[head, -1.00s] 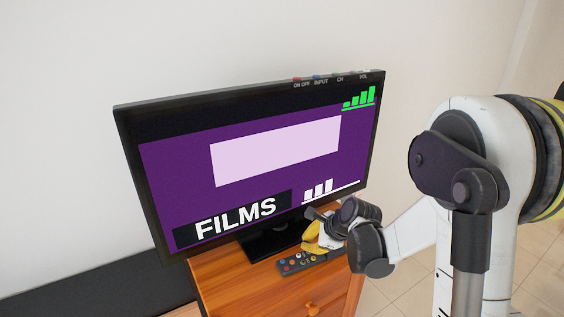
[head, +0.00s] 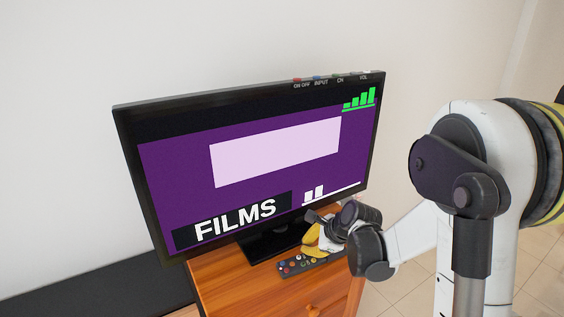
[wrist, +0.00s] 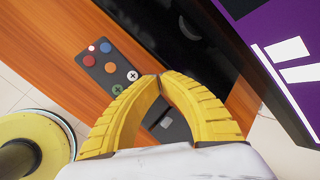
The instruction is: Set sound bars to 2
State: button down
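The television (head: 265,160) is on, with a purple screen and the word FILMS. Two white bars (head: 314,194) stand on a white line at its lower right; they also show in the wrist view (wrist: 294,60). The dark remote (head: 292,267) lies on the wooden cabinet and shows in the wrist view (wrist: 95,60) with red, blue, orange and plus or minus buttons. My gripper (wrist: 158,77) has yellow fingers, with their tips together over the remote, hiding part of it. Whether the tips touch a button I cannot tell. It also shows in the head view (head: 308,252).
Several green bars (head: 359,99) show at the screen's upper right. Labelled buttons (head: 320,78) line the television's top edge. The television's stand (head: 275,243) is close behind the remote. The wooden cabinet (head: 235,285) has bare room left of the remote.

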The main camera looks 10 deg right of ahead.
jog(key=shift+r+p, duration=0.3)
jog(key=shift+r, duration=0.25)
jog(key=shift+r+p, duration=2.1)
jog(key=shift+r, duration=0.9)
jog(key=s+a+r+n+h, duration=0.2)
jog(key=s+a+r+n, duration=0.1)
jog(key=s+r+n, duration=0.8)
jog(key=s+r+n+h, duration=0.1)
jog(key=s+n, duration=0.9)
jog(key=s, duration=0.3)
jog(key=shift+s+d+r+t, duration=0.25)
jog(key=shift+s+r+t, duration=0.05)
jog(key=shift+s+r, duration=0.05)
